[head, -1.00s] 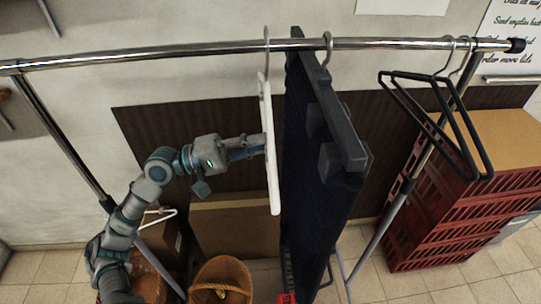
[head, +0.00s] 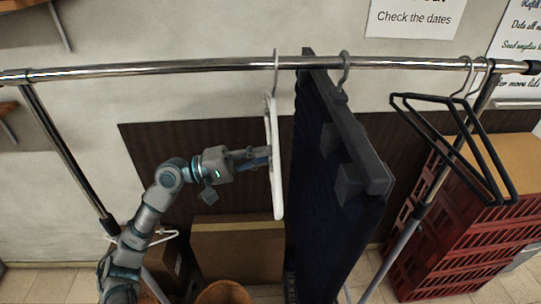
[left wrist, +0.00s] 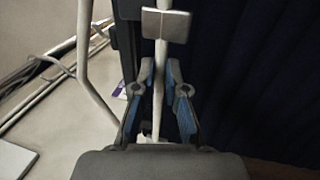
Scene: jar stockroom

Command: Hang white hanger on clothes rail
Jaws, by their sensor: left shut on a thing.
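The white hanger (head: 275,185) is upright at the clothes rail (head: 180,69), seen nearly edge-on in the head view. Its metal hook (head: 276,68) reaches up to the rail and looks to be over it; I cannot tell whether the rail bears it. My left gripper (head: 262,157) is shut on the hanger from the left. In the left wrist view the white hanger (left wrist: 155,100) runs between the fingers of my left gripper (left wrist: 160,95). My right gripper is not in view.
A dark blue garment on a hanger (head: 330,170) hangs just right of the white hanger. Black hangers (head: 455,140) hang at the rail's right end. Red crates (head: 440,230) stand behind there. The rail is free to the left. A box (head: 238,250) and basket (head: 222,292) are below.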

